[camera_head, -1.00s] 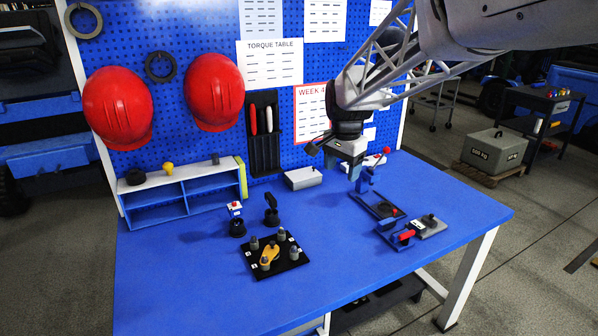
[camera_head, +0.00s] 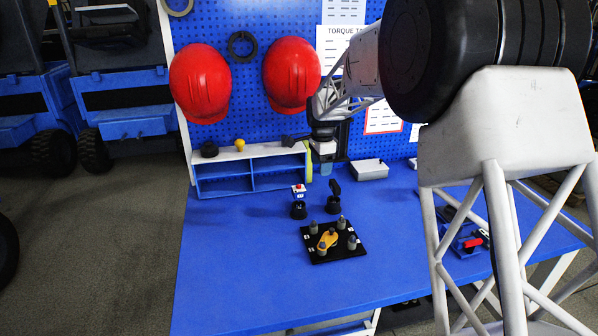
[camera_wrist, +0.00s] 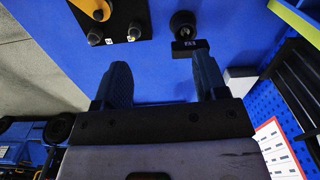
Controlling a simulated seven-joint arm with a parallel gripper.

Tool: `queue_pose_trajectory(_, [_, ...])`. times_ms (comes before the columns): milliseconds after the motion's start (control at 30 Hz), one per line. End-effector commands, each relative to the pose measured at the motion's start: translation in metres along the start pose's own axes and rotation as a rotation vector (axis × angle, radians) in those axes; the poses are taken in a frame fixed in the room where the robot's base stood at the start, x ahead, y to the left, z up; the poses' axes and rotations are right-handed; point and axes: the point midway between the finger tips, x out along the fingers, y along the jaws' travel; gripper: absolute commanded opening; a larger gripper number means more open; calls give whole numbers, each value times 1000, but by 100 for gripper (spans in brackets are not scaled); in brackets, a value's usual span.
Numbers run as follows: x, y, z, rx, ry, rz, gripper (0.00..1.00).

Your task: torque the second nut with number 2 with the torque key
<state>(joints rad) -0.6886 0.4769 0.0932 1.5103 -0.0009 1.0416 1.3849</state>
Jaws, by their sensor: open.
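A black plate (camera_head: 318,258) lies on the blue table with several grey nuts on studs, small white labels and a yellow-orange piece (camera_head: 327,240). The plate (camera_wrist: 137,15) shows partly at the top left of the wrist view; I cannot read its numbers. Behind it stand two black-based tools, one with a red and white top (camera_head: 298,203), one with a black upright top (camera_head: 335,198); I cannot tell which is the torque key. One black tool (camera_wrist: 185,25) shows ahead of the fingers. My gripper (camera_head: 324,167), also in the wrist view (camera_wrist: 162,82), is open and empty, above the table's back.
A shelf unit (camera_head: 251,153) stands left of my gripper, with a yellow-green bar at its right end. A grey box (camera_head: 369,169) sits to the right. A red-handled fixture (camera_head: 470,243) is partly hidden behind my arm. The table's front left is clear.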

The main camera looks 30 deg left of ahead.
Motion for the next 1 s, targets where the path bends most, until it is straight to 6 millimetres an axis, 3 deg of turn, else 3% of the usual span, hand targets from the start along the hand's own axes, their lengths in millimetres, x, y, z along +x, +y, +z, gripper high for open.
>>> queue_pose_trajectory(100, [21,-26,23,22,-2,9,66])
queue_pose_trajectory(333, [46,-54,50,56,-4,18,66])
queue_pose_trajectory(1000, [53,-59,56,65,-4,20,66])
